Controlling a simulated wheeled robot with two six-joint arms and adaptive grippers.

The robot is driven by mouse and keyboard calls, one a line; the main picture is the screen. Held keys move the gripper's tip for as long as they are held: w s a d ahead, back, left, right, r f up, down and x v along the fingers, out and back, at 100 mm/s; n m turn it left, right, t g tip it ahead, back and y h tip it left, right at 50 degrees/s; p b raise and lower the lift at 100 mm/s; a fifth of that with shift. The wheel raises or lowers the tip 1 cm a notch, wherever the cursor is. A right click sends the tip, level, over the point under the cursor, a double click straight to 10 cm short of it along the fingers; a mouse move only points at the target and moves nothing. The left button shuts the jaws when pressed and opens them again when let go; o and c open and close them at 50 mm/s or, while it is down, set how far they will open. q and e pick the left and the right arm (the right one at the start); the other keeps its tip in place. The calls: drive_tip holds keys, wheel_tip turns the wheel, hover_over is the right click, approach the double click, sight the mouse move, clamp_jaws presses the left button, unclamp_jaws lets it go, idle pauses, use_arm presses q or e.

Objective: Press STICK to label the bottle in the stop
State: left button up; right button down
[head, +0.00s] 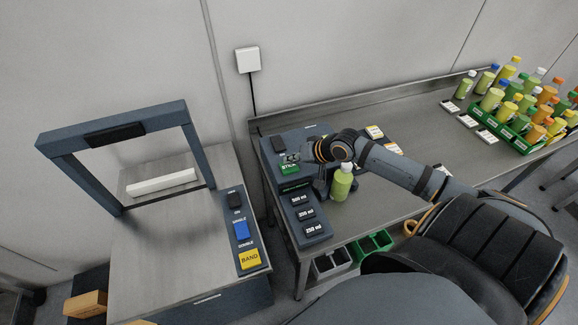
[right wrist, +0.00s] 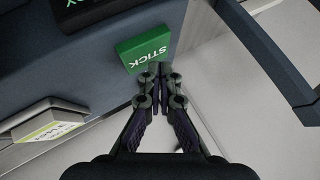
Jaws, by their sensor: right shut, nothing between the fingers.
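The green STICK button (head: 288,170) is on the dark machine at the left end of the steel bench. It also shows large in the right wrist view (right wrist: 145,50). My right gripper (head: 292,158) is shut and empty, right at the button. In the right wrist view its fingertips (right wrist: 157,72) meet the button's lower edge in the picture; I cannot tell whether they touch it. A yellow-green bottle (head: 341,183) stands upright beside the machine, below my right wrist in the head view. My left gripper is not in view.
Below STICK, the machine has several white-labelled size buttons (head: 303,214). A band machine (head: 120,133) with blue and yellow buttons stands left. Several bottles and a green crate (head: 510,137) are at the bench's far right. Green and grey bins (head: 372,245) sit below the bench.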

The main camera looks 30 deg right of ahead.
sight(291, 167)
drive_tip(key=shift+f+b, duration=0.3)
drive_tip(key=shift+f, duration=0.35)
idle(0.6)
drive_tip(key=shift+r, duration=0.1)
drive_tip(key=shift+r+p, duration=0.8)
drive_tip(key=shift+p, duration=0.3)
wheel_tip(291, 167, up, 5)
drive_tip(key=p, duration=0.5)
drive_tip(key=shift+r+p, duration=0.15)
drive_tip(key=shift+p, duration=0.25)
